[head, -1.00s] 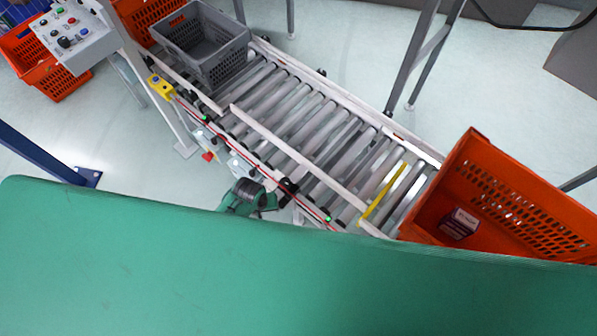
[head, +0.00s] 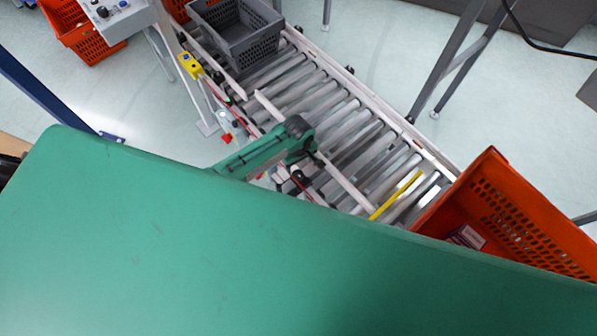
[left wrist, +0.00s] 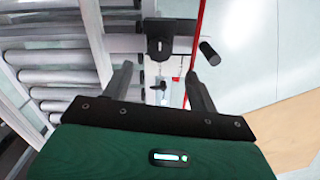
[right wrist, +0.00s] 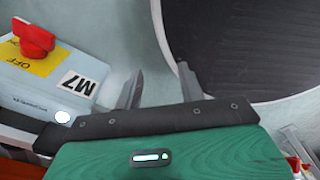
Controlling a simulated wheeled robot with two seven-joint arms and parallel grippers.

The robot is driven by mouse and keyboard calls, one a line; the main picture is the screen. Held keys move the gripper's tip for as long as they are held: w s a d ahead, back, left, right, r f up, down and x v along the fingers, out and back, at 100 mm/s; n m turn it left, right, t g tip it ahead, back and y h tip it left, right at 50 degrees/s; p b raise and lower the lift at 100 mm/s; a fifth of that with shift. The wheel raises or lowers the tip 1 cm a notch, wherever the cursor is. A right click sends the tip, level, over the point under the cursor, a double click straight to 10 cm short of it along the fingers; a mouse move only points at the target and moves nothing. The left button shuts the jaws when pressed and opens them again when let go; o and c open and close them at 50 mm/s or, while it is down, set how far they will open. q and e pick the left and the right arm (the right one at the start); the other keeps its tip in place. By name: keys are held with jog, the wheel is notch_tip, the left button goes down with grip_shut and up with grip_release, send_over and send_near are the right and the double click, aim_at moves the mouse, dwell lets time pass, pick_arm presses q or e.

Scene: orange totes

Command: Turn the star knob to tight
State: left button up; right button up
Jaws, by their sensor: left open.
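A black fitting (left wrist: 160,46) with a round part sits on the conveyor's side rail in the left wrist view, just beyond my left fingertips. It may be the star knob; its lobes and any tight mark are not readable. In the head view a dark fitting (head: 299,179) shows on the near rail below my left wrist. My left gripper (left wrist: 160,80) is open and empty, its fingers on either side of the line to the fitting, apart from it. My right gripper (right wrist: 159,80) is open and empty, and outside the head view.
The roller conveyor (head: 345,125) carries a grey tote (head: 240,40) and has an orange tote (head: 520,215) at its right end. My green body covers the front. A red switch (right wrist: 33,38) and a dark round surface (right wrist: 250,45) show near my right gripper.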

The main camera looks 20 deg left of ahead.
aim_at(298, 174)
pick_arm(q)
notch_tip(298, 174, down, 8)
jog(key=shift+r, duration=0.2)
jog(key=shift+f, duration=0.45)
pick_arm(e)
jog(key=shift+a+f, duration=0.25)
jog(key=shift+a, duration=0.05)
pick_arm(q)
jog(key=shift+c, duration=0.6)
jog(key=c, duration=0.9)
jog(key=shift+o, duration=0.2)
pick_arm(e)
jog(key=shift+d, duration=0.15)
